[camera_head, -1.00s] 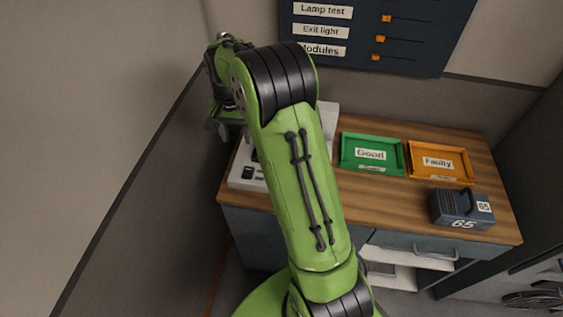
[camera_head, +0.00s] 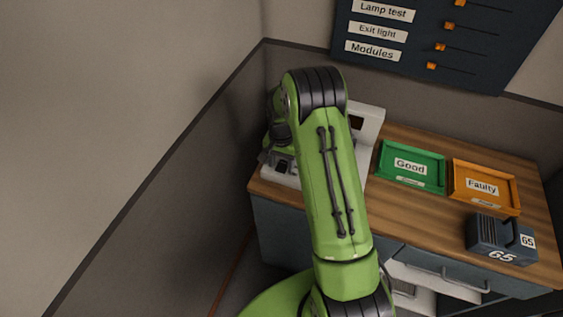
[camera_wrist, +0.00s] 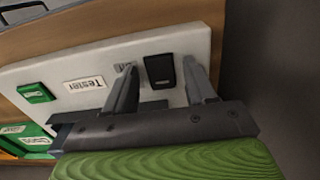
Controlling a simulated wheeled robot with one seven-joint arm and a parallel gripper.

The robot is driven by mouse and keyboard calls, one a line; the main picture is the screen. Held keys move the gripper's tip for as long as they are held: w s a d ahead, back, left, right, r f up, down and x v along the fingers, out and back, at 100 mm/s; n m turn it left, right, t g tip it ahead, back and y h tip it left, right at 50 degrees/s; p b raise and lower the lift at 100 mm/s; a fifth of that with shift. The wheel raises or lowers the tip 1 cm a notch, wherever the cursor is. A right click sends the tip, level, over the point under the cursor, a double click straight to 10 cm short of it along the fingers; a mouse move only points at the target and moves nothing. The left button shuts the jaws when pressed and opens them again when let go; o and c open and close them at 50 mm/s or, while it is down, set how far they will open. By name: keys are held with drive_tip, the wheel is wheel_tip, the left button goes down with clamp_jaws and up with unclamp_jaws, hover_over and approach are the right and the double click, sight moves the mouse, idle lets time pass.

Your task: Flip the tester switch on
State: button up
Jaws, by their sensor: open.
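The tester is a white device at the left end of the bench, partly hidden behind my arm in the head view (camera_head: 370,119). In the wrist view its white panel (camera_wrist: 190,42) carries a "Tester" label (camera_wrist: 84,84) and a black rocker switch (camera_wrist: 160,70). My gripper (camera_wrist: 159,65) is open and empty, with one finger on each side of the switch in the picture. I cannot tell whether the fingers touch the panel. Which way the switch is set is not clear.
A green "Good" tray (camera_head: 410,181) and an orange "Faulty" tray (camera_head: 484,204) lie right of the tester. A dark box marked 65 (camera_head: 500,238) sits at the bench's front right. A wall panel (camera_head: 480,55) with orange faders hangs above. A green block (camera_wrist: 36,92) shows beside the label.

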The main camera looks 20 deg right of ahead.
clamp_jaws()
drive_tip(key=shift+w+d+r+g+y+p, duration=0.2)
drive_tip(key=shift+g+y+p, duration=0.4)
drive_tip(key=shift+p, duration=0.35)
drive_tip(key=shift+w+g+y+p, duration=0.1)
drive_tip(key=shift+g+y+p, duration=0.2)
drive_tip(key=shift+g+y, duration=0.2)
unclamp_jaws()
drive_tip(key=shift+f, duration=0.1)
drive_tip(key=p+v, duration=0.1)
drive_tip(key=v, duration=1.4)
drive_tip(key=shift+r, duration=0.4)
drive_tip(key=shift+d, duration=0.1)
